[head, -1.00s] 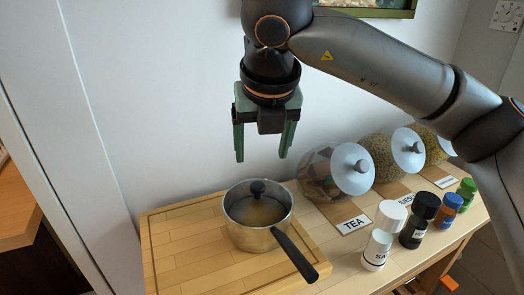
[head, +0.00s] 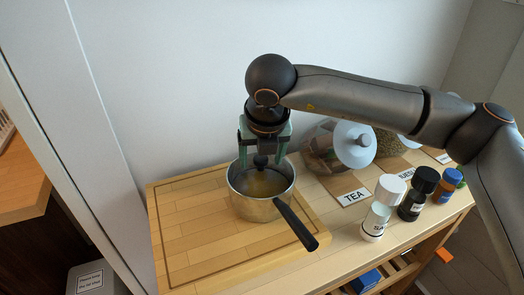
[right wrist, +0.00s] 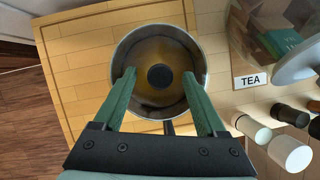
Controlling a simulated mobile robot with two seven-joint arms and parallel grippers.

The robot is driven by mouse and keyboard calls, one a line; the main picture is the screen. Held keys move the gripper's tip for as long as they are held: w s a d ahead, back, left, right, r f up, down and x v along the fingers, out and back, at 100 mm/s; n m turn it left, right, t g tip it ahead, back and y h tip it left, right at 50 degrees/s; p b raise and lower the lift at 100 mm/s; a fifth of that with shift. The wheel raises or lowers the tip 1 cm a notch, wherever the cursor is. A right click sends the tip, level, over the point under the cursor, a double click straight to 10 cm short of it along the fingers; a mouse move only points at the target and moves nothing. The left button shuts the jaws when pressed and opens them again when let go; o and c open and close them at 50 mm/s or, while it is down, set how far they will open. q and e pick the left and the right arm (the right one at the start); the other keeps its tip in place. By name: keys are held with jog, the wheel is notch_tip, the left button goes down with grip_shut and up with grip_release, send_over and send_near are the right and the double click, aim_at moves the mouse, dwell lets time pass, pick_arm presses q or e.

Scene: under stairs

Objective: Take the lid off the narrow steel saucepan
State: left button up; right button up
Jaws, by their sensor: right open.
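The narrow steel saucepan (head: 258,207) stands on a wooden board, its black handle (head: 296,224) pointing to the lower right. Its see-through lid (head: 268,184) sits on it, with a round black knob (head: 261,161) in the middle. The lid's knob also shows in the right wrist view (right wrist: 160,76). My right gripper (head: 261,163) is open, pointing down over the lid. In the right wrist view its two green fingers (right wrist: 160,78) are on either side of the knob, with gaps. Contact with the lid cannot be told. My left gripper is not in view.
The wooden board (head: 190,247) has bare room left of the saucepan. To the right stand a glass tea jar (head: 322,146), a white-capped shaker (head: 375,222) and a black-capped jar (head: 412,206). A white wall (head: 170,90) is behind.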

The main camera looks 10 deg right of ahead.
grip_shut()
dwell(1.1)
dwell(1.2)
